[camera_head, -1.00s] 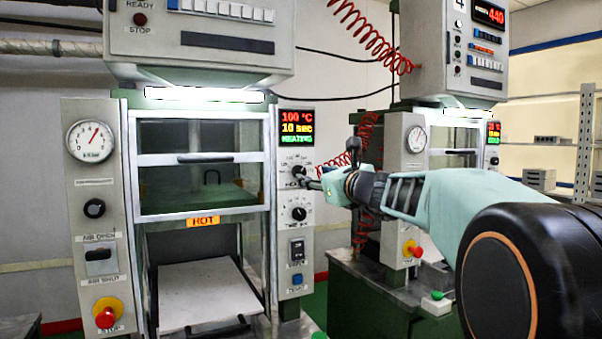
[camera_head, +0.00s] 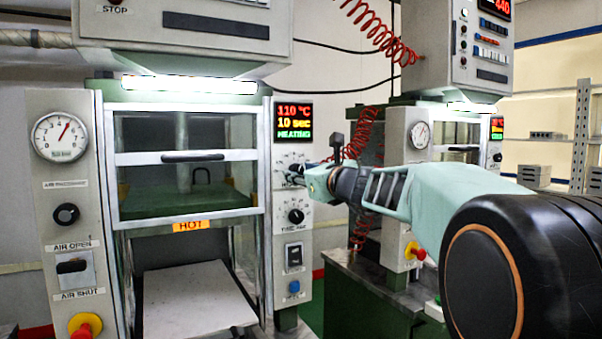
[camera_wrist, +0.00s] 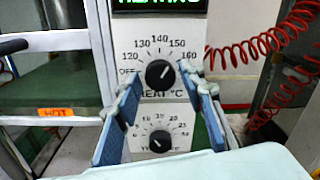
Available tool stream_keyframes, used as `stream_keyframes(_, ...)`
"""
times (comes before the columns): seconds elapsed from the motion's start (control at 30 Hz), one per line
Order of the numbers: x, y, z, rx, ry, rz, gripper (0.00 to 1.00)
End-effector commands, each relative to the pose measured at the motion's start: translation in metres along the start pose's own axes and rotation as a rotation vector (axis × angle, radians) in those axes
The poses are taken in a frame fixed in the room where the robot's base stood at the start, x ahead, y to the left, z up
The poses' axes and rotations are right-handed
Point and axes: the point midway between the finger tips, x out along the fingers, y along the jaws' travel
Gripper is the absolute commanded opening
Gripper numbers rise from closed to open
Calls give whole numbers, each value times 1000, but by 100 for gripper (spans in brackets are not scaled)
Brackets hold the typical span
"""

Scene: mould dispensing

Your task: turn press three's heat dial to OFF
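The heat dial (camera_wrist: 160,73) is a round black knob on the near press's grey panel, under a scale with OFF at its left end and numbers from 120 to 160. Its white mark points up and to the right. My gripper (camera_wrist: 161,75) is open, with one blue-padded finger on each side of the dial; gaps appear to show between pads and knob. In the head view my gripper (camera_head: 308,178) is at the panel and partly hides the dial. The display (camera_head: 294,121) above reads 110 °C, 10 sec, HEATING.
The timer dial (camera_wrist: 160,141) sits just below, between my fingers in the wrist view. A rocker switch (camera_head: 294,257) and blue button (camera_head: 294,287) are lower. A HOT label (camera_head: 192,226) marks the press. Red coiled hose (camera_head: 362,135) hangs right, before another press (camera_head: 395,170).

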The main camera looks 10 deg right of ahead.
Motion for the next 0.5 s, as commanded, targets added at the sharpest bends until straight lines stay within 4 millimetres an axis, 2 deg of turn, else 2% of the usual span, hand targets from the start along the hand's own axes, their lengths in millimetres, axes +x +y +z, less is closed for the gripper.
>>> stream_keyframes(0.03, 0, 0, 0, 0, 0, 0, 29)
stream_keyframes(0.27, 0, 0, 0, 0, 0, 0, 3)
stream_keyframes(0.5, 0, 0, -1, -16, -1, 0, 2)
